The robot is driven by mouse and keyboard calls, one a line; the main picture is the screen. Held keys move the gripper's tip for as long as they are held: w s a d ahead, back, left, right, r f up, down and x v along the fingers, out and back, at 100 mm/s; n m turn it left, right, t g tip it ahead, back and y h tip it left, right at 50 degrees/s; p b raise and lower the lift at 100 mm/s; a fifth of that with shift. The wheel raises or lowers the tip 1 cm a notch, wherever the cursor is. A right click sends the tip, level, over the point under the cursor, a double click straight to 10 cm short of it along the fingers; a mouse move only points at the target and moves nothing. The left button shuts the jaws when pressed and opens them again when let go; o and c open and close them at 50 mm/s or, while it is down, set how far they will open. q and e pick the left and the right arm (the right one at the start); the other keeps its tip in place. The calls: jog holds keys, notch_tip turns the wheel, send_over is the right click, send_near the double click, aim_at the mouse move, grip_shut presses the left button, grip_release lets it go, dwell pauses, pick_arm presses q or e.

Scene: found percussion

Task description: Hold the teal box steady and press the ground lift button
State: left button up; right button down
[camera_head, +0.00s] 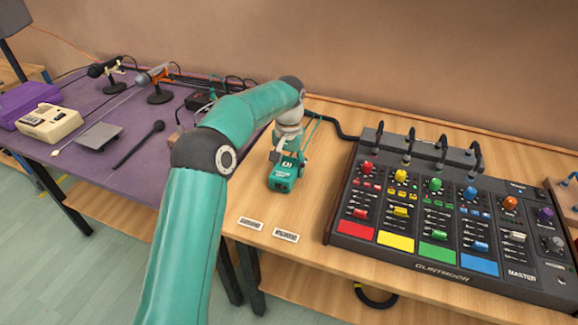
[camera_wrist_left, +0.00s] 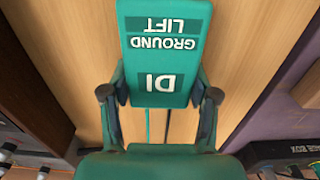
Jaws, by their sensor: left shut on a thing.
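The teal box (camera_head: 283,178) stands on the wooden table left of the mixer. In the left wrist view the teal box (camera_wrist_left: 165,55) shows a "DI" label and a "GROUND LIFT" label, both upside down. My left gripper (camera_head: 288,157) reaches the box from above and behind. In the left wrist view its two fingers (camera_wrist_left: 162,92) are shut on the box, one on each side. I cannot make out the ground lift button itself in either view. My right gripper is in neither view.
A mixer (camera_head: 430,215) with coloured pads fills the table's right side. Two small label plates (camera_head: 286,236) lie near the front edge. A purple table (camera_head: 95,165) at left holds microphones, a cream device (camera_head: 49,123) and a black mallet (camera_head: 138,144). A black cable runs behind the box.

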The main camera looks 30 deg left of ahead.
aim_at(289, 162)
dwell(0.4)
pick_arm(q)
jog(key=o, duration=1.5)
jog(key=shift+c, duration=0.2)
notch_tip(289, 162, up, 11)
jog(key=shift+w+f, duration=0.1)
jog(key=shift+w, duration=0.05)
jog(key=shift+r, duration=0.55)
